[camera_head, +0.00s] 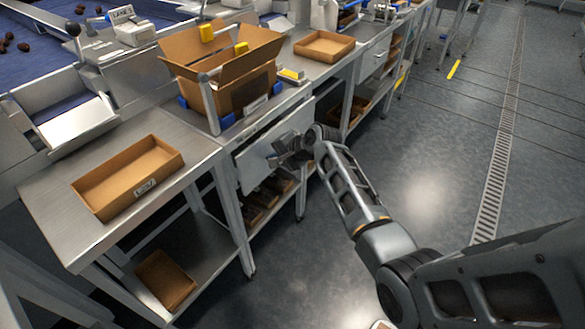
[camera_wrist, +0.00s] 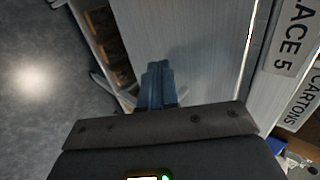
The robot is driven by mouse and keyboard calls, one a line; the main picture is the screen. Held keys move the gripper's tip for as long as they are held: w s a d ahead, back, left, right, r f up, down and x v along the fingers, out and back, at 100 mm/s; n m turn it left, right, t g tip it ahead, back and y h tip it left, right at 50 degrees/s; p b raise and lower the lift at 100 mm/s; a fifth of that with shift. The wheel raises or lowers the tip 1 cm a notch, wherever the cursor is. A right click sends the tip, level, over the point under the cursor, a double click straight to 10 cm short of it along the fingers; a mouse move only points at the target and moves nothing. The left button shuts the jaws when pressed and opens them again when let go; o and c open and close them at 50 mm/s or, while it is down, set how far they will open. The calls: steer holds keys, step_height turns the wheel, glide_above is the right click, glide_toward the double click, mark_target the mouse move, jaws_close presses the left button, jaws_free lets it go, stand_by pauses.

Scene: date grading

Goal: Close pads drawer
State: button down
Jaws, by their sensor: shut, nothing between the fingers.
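The pads drawer, as far as I can tell, is the one with the pale grey front (camera_head: 252,166) under the metal bench, below the large carton; its front also fills the middle of the wrist view (camera_wrist: 205,40). The front looks close to the bench frame, with a thin dark line above it; I cannot tell whether it is fully flush. My gripper (camera_head: 284,146) is at the drawer front and hides part of it. In the wrist view its fingers (camera_wrist: 157,68) are together and empty, pointing at the panel; touching or just apart is unclear. No handle shows clearly.
An open carton (camera_head: 250,92) stands on the bench above the drawer. A shallow cardboard tray (camera_head: 150,196) lies on the bench at left, another (camera_head: 324,36) further back. Brown boxes sit on the shelf below. Grey floor (camera_head: 430,150) to the right is clear.

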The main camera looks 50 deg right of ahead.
mark_target(266, 151)
steer(key=w, duration=0.2)
steer(key=shift+w, duration=0.4)
steer(key=shift+w+a+r, duration=0.1)
steer(key=shift+w, duration=0.15)
steer(key=shift+r, duration=0.1)
